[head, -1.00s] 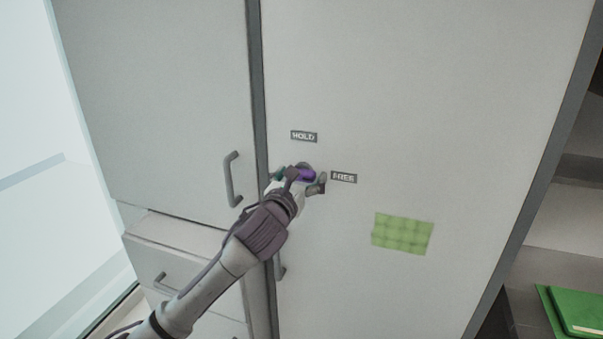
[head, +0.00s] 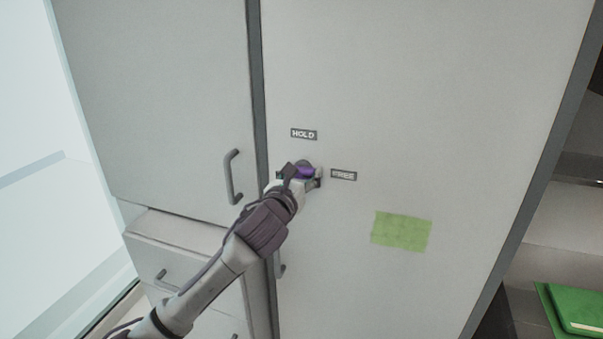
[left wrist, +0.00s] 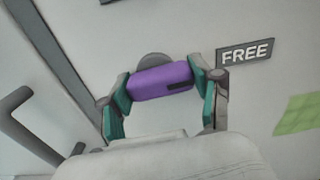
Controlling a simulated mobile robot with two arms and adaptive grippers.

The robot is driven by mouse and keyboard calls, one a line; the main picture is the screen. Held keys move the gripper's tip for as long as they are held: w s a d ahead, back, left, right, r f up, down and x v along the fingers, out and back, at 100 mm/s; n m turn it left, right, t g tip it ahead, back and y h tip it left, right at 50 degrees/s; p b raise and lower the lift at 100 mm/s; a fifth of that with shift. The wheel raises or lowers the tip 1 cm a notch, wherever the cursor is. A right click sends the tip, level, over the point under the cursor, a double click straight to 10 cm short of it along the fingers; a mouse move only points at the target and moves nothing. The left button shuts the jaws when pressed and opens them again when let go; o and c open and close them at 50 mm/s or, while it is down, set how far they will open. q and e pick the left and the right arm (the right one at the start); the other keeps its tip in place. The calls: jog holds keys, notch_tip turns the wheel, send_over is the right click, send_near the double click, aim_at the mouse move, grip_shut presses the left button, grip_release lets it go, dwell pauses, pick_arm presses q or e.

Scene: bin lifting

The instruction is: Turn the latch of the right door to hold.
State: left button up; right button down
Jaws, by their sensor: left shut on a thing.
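The right door (head: 420,110) is a tall pale grey panel. Its latch (head: 305,171) has a purple handle, mostly hidden by my gripper in the head view. In the left wrist view the purple latch handle (left wrist: 160,81) lies nearly level, its dark-marked end toward the FREE label (left wrist: 245,53). The HOLD label (head: 303,134) is above the latch, and the FREE label (head: 344,175) is to its right. My left gripper (left wrist: 162,84) is shut on the latch handle, one finger at each end. My right gripper is in neither view.
The left door (head: 160,90) has a grey bar handle (head: 232,177) close to my left gripper. Drawers (head: 185,265) lie below it. A green patch (head: 401,232) is on the right door. A green box (head: 580,305) sits at the lower right.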

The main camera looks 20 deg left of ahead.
pick_arm(q)
jog(key=n+p, duration=0.1)
jog(key=n, duration=0.2)
jog(key=shift+r, duration=0.15)
jog(key=n+p, duration=0.2)
jog(key=n, duration=0.2)
jog(key=shift+n, duration=0.3)
jog(key=n, duration=0.5)
jog(key=shift+a+p, duration=0.1)
jog(key=shift+p, duration=0.3)
jog(key=shift+a+n, duration=0.1)
jog(key=shift+n, duration=2.3)
jog(key=o, duration=1.2)
jog(key=shift+c, duration=0.2)
jog(key=s, duration=1.2)
jog(key=shift+a, duration=0.25)
